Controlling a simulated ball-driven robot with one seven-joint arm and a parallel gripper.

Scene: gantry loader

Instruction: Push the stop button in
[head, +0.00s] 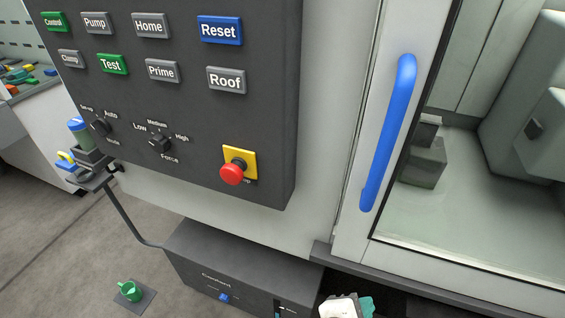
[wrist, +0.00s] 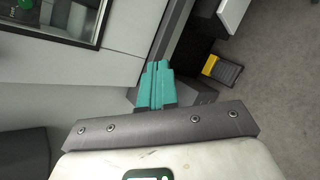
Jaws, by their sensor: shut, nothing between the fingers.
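The stop button is a red mushroom knob (head: 232,174) on a yellow square plate (head: 240,160), low on the right of the dark control panel in the head view. It stands out from its plate, and nothing touches it. My gripper shows at the bottom edge of the head view (head: 364,304), below and to the right of the button and well apart from it. In the wrist view its teal fingers (wrist: 157,86) are together and empty. The button cannot be made out in the wrist view.
The panel (head: 200,120) also bears several push buttons and two rotary knobs. A door with a blue handle (head: 388,135) is to the right. A dark coolant box (head: 235,268) sits below the panel. A yellow-topped pedal (wrist: 222,70) lies on the floor.

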